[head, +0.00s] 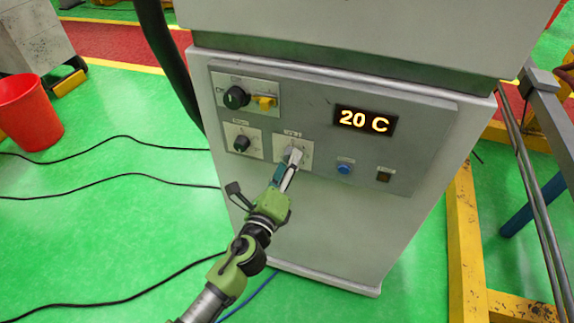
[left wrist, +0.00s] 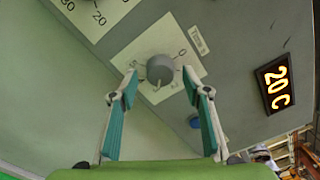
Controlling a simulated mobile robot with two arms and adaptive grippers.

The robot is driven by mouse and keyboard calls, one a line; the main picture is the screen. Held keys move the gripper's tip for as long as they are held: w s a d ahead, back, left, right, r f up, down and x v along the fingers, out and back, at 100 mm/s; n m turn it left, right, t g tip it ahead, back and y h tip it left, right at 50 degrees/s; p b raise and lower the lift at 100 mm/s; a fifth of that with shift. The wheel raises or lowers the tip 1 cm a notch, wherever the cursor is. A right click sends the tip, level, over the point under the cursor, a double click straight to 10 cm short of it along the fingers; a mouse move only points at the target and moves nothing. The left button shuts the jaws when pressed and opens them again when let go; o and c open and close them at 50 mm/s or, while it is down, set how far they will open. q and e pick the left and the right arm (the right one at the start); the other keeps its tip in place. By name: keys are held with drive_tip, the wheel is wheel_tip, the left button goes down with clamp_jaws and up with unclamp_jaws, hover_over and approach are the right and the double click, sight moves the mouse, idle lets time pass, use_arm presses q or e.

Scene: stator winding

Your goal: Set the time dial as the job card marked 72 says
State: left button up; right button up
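A grey dial knob (left wrist: 160,69) sits on a white plate (left wrist: 147,45) on the machine's panel. A small tag (left wrist: 198,39) beside it seems to read "Time", but is hard to read. My left gripper (head: 293,160) is at this plate in the head view and partly covers the knob. In the left wrist view my left gripper (left wrist: 160,78) is open, its fingertips on either side of the knob with a gap at each side. The dial's setting is not readable. No job card marked 72 is in view. My right gripper is not in view.
The panel (head: 318,97) also bears a black knob (head: 236,97) beside a yellow lever (head: 265,102), a second black dial (head: 242,143), a lit display (head: 365,120) reading 20 C, a blue button (head: 344,168) and a dark switch (head: 384,177). A yellow frame (head: 465,250) stands right.

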use_arm(q)
drive_tip(key=v, duration=1.2)
idle(0.4)
